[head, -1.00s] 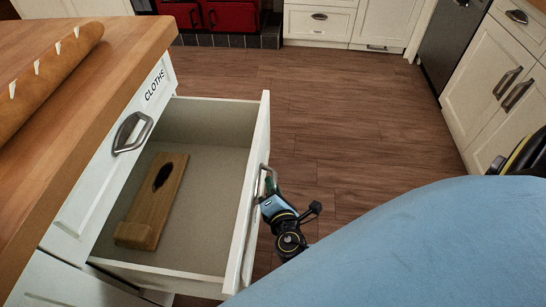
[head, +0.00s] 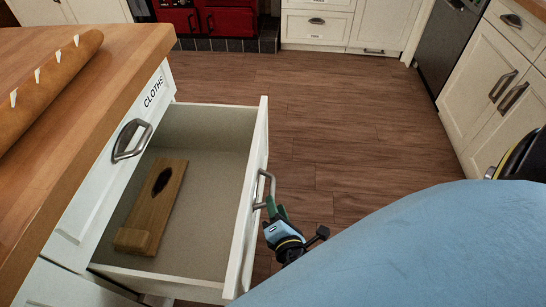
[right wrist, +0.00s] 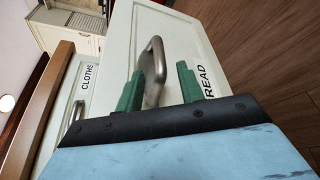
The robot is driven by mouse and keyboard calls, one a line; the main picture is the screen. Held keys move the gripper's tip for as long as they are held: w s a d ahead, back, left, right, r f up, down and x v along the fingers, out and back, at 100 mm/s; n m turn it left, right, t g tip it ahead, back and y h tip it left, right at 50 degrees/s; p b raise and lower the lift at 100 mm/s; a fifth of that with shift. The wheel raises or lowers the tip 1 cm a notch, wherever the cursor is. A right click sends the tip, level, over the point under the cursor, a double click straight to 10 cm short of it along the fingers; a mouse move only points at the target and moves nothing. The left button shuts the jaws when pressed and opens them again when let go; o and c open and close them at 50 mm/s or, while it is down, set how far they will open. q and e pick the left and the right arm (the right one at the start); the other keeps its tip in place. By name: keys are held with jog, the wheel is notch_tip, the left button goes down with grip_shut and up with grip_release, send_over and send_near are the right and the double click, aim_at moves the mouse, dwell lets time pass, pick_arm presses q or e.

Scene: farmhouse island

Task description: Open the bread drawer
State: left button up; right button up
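The bread drawer (head: 222,155) is pulled well out below the island top in the head view. Its front shows part of a label, "READ", in the right wrist view (right wrist: 228,40). The drawer's metal handle (head: 265,186) also shows in the right wrist view (right wrist: 154,62). My right gripper (head: 272,211) is at the near end of the handle. Its green fingers (right wrist: 172,82) are apart, with white drawer front visible between them. The handle is beside the left finger, partly hidden by it; I cannot tell whether they touch. My left gripper is not in view.
A wooden board (head: 153,205) with a dark mark lies in the drawer. The drawer labelled CLOTHS (head: 110,165) is shut above it. A loaf (head: 45,85) lies on the island top (head: 110,65). Open floor (head: 350,130) stretches to cabinets at the right.

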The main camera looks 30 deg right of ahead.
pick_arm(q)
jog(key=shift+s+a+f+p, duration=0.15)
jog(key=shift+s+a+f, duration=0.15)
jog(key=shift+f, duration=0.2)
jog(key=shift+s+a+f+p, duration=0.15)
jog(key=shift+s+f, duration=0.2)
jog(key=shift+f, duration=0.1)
pick_arm(e)
jog(key=v, duration=0.7)
jog(key=shift+s, duration=0.2)
jog(key=shift+r, duration=0.15)
